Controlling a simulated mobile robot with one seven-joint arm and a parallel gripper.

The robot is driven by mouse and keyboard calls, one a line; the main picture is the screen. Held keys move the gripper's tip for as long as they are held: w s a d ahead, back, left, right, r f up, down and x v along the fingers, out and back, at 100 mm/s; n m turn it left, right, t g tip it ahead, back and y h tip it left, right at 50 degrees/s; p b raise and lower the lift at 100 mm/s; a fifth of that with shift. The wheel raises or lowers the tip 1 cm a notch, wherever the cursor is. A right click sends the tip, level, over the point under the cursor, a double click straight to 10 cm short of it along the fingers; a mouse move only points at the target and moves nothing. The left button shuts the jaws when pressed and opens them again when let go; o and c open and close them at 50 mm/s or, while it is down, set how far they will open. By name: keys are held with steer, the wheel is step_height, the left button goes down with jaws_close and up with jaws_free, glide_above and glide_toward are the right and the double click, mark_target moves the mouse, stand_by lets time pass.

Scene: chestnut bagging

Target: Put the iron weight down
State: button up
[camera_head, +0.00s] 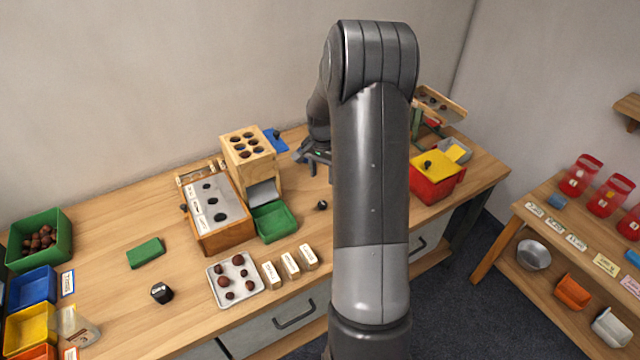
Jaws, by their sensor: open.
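A small black cylinder with a pale mark on top (161,293), which looks like the iron weight, stands on the wooden table (110,275) at the front left. A smaller dark object (321,205) lies on the table right of the green tray; I cannot tell whether it is a chestnut or a weight. My gripper (308,155) is at the back of the table, right of the wooden block with holes. It is open and partly hidden behind my arm. I see nothing held in it.
A wooden sorting box (218,235), a green tray (275,222), a metal tray of chestnuts (218,290) and several wooden blocks (290,263) fill the middle. A red box (430,190) stands right of my arm. Bare table lies around the green block (146,252).

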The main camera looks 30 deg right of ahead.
steer(key=s+a+r+n+t, duration=0.1)
steer(key=s+a+r+n, duration=0.1)
steer(key=s+a+r, duration=0.3)
steer(key=s+a+r+n+t+h, duration=0.1)
steer(key=a+r+n, duration=0.1)
steer(key=a+r, duration=0.35)
steer(key=s+a+r+n, duration=0.1)
steer(key=s+a+r, duration=0.15)
steer(key=r, duration=0.55)
steer(key=s+a+r+n+t, duration=0.1)
steer(key=s+a+r+n, duration=0.2)
steer(key=s, duration=0.6)
steer(key=s+a+r+n+t+y, duration=0.1)
steer(key=s+a+r+n+t, duration=0.1)
steer(key=s+a, duration=0.5)
steer(key=s+r+n, duration=0.1)
steer(key=s+n, duration=0.1)
steer(key=shift+s+t, duration=0.3)
